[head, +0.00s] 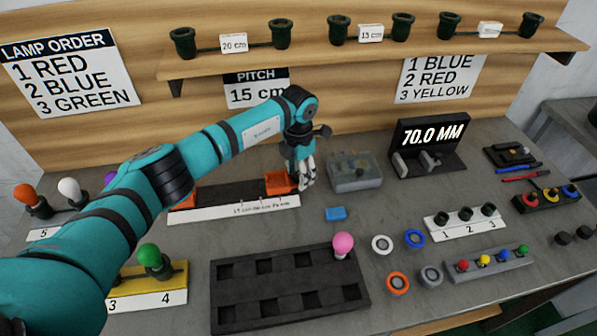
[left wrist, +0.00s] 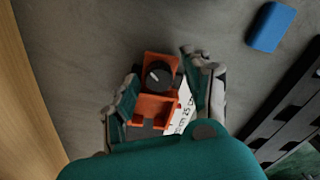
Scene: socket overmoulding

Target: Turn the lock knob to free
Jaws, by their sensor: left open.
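The lock knob (left wrist: 158,76) is a round black knob with a pale mark, on an orange block (left wrist: 148,106) in the left wrist view. The orange block also shows in the head view (head: 278,183), at the right end of a dark rail fixture with a white ruler strip (head: 235,208). My left gripper (left wrist: 165,86) is open, with one finger on each side of the block and knob. I cannot tell whether the fingers touch them. In the head view my left gripper (head: 304,176) points down at the block and the knob is hidden. My right gripper is in neither view.
A grey translucent box (head: 355,172) stands just right of my gripper. A blue block (head: 336,214) lies in front. A dark slotted tray (head: 290,290) with a pink bulb (head: 343,245) is nearer. A display reading 70.0 MM (head: 430,134) stands behind right. A shelf (head: 370,52) hangs above.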

